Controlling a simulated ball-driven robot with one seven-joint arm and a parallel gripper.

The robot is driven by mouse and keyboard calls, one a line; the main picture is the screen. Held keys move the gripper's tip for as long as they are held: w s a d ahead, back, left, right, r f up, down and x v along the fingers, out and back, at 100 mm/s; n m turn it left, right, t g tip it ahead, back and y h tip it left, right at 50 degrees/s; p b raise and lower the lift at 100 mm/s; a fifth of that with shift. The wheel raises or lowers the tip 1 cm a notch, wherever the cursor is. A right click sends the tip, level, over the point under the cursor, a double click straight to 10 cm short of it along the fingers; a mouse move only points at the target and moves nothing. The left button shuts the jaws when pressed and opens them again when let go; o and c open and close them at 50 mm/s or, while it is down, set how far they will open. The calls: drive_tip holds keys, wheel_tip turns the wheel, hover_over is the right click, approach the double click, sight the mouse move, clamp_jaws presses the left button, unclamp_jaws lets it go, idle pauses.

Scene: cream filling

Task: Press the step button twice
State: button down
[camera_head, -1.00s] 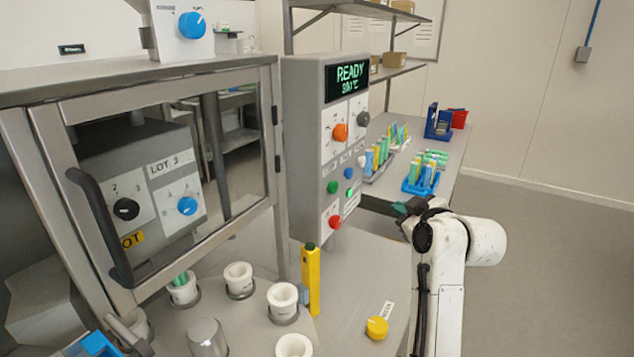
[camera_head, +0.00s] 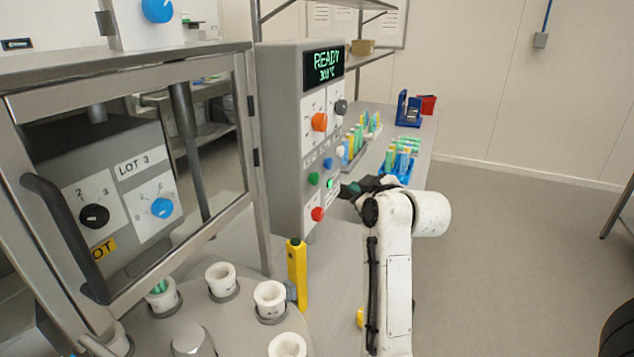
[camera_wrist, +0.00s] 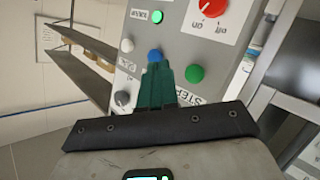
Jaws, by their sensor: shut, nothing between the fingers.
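The grey control panel (camera_head: 285,130) stands left of my gripper (camera_head: 350,189) in the head view. A green button (camera_head: 313,179) sits on its lower face; in the wrist view this green button (camera_wrist: 194,73) is beside a label that seems to read STEP upside down. A blue button (camera_head: 328,164) is next to it. My gripper is shut and empty, its dark green fingers pointing at the panel. In the wrist view the fingertips (camera_wrist: 157,68) overlap the blue button's edge, left of the green button. Contact cannot be told.
A lit green button (camera_head: 331,183), a white button (camera_head: 340,153) and a red knob (camera_head: 317,214) are close by on the panel. A yellow post (camera_head: 297,275) stands below it. Blue racks (camera_head: 397,168) with tubes are on the bench behind my gripper.

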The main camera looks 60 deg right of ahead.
sight(314, 178)
drive_tip(key=shift+w+a, duration=0.15)
drive_tip(key=shift+w, duration=1.35)
drive_tip(key=shift+w+a, duration=0.1)
drive_tip(key=shift+w, duration=1.35)
drive_tip(key=shift+w, duration=0.4)
